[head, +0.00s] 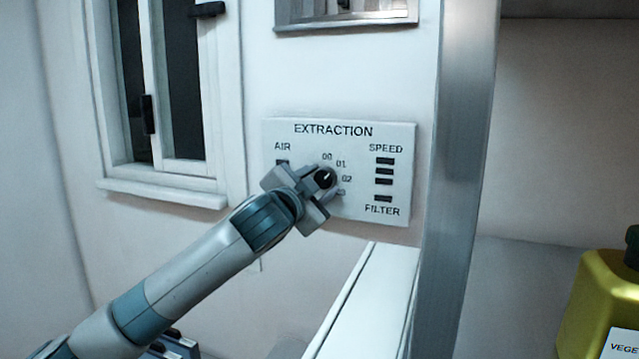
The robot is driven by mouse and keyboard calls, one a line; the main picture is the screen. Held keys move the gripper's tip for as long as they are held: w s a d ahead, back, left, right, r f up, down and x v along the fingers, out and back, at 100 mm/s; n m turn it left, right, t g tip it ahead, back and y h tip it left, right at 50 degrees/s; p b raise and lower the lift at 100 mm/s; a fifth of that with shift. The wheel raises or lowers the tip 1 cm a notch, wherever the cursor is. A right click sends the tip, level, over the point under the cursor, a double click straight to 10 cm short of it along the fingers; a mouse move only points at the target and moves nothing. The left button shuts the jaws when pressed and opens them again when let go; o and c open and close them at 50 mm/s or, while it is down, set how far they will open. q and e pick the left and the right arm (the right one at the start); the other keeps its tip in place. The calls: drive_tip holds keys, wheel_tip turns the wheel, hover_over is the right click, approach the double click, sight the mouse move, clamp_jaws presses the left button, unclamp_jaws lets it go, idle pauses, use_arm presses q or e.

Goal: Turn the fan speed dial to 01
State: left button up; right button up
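The black fan speed dial (325,178) is on the white extraction panel (400,205) on the wall. The labels 00, 01, 02 and a partly covered one curve around its upper and right sides. A small white mark on the dial slants up and right, roughly toward 01. My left gripper (320,182) is at the dial, with its fingers on either side of it. I cannot tell whether the fingers press on the dial. The gripper hides the panel's lower left part and the dial's lower left edge. My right gripper is not in view.
A steel post (458,180) stands close to the right of the panel. A white ledge (375,300) runs below it. A window (165,100) with a black handle is at left. A yellow container (585,300) stands at the lower right.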

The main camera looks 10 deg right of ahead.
use_arm(q)
drive_tip(key=shift+o, duration=0.9)
drive_tip(key=shift+b+v, duration=0.4)
drive_tip(key=shift+v, duration=0.4)
use_arm(e)
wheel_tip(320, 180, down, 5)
drive_tip(key=b, duration=0.4)
use_arm(q)
drive_tip(key=b+v, duration=0.1)
drive_tip(key=v, duration=1.4)
drive_tip(key=shift+s+a, duration=0.25)
drive_tip(key=shift+s, duration=0.1)
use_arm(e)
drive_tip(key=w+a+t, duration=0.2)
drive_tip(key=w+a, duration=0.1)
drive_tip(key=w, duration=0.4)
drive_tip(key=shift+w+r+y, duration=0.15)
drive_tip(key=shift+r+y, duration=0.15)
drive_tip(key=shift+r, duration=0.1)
